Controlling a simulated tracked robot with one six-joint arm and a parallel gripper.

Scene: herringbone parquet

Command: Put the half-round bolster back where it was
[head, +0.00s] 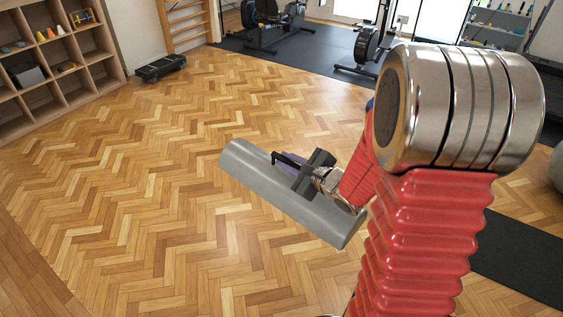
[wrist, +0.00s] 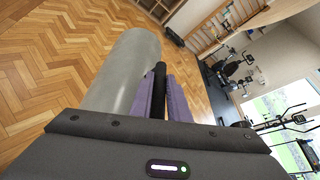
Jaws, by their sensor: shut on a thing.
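The half-round bolster (head: 262,187) is a long grey piece in the middle of the head view, lying slantwise from upper left to lower right over the parquet. My gripper (head: 288,163) is at its upper side, near its middle, and is shut on part of it. In the wrist view the bolster (wrist: 128,75) shows to the left of my gripper's purple-lined fingers (wrist: 165,92), with a dark strip between them. I cannot tell whether the bolster touches the floor.
A wooden cubby shelf (head: 60,70) stands at the left, with a black step platform (head: 160,67) beside it. Wall bars (head: 186,22) and exercise machines (head: 270,25) on a dark mat (head: 305,62) are at the back. Another dark mat (head: 515,258) lies at right. Open parquet spreads at left.

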